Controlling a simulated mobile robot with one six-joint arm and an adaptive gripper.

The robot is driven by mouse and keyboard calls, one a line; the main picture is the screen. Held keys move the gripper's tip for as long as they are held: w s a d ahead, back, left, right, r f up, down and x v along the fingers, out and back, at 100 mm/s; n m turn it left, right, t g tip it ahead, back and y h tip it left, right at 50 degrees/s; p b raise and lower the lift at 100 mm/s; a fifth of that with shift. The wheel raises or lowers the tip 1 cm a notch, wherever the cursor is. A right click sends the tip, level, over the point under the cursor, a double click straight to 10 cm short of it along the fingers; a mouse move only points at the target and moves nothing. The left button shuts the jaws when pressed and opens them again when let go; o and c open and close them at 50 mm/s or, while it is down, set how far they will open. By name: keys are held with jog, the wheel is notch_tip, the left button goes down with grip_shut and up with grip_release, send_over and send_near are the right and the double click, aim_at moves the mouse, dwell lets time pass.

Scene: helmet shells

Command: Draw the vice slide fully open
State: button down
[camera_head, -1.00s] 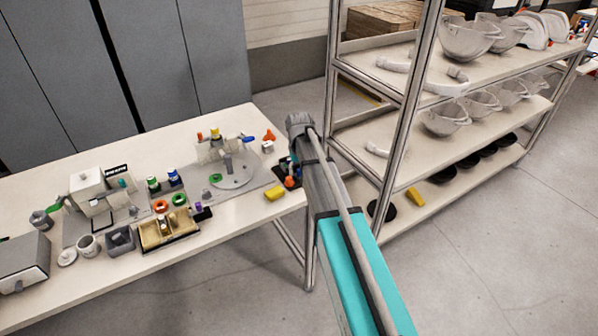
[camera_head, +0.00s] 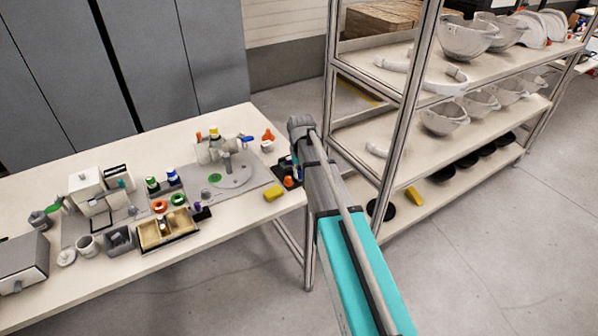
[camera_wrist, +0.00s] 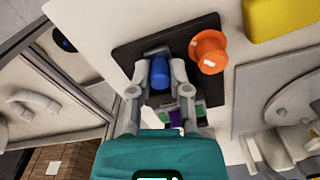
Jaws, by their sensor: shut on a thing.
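In the wrist view a black base plate (camera_wrist: 128,58) lies on the pale table, with an upright blue knob or handle (camera_wrist: 160,73) on it. I take this for the vice slide's handle. My gripper (camera_wrist: 160,78) has one grey finger on each side of the blue handle and is shut on it. An orange knob (camera_wrist: 208,52) stands close beside the right finger. Small green and purple parts show below the handle, partly covered by my gripper. In the head view the orange knob (camera_head: 289,182) shows at the table's right end, and my arm hides much of the plate.
A yellow block (camera_head: 273,194) and a grey plate with a disc (camera_head: 232,176) lie just left of the plate. A wooden tray (camera_head: 168,231) and several small fixtures stand farther left. A shelf rack (camera_head: 411,100) with helmet shells stands close on the right.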

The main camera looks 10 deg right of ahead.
jog(key=shift+s, duration=0.25)
jog(key=c, duration=0.6)
grip_release()
jog(key=shift+d, duration=0.1)
jog(key=shift+w, duration=0.2)
jog(key=shift+w+a, duration=0.3)
jog(key=shift+w, duration=0.45)
notch_tip(320, 180, up, 14)
jog(key=p, duration=1.4)
jog(key=s+f+b, duration=0.1)
jog(key=s, duration=0.7)
jog(key=s+a+f+b, duration=0.1)
jog(key=s, duration=0.6)
jog(key=s+f+b, duration=0.1)
jog(key=s, duration=0.7)
jog(key=shift+s+a+f+b, duration=0.25)
jog(key=shift+s+f+b, duration=0.05)
jog(key=shift+f+b, duration=0.1)
jog(key=shift+c, duration=0.2)
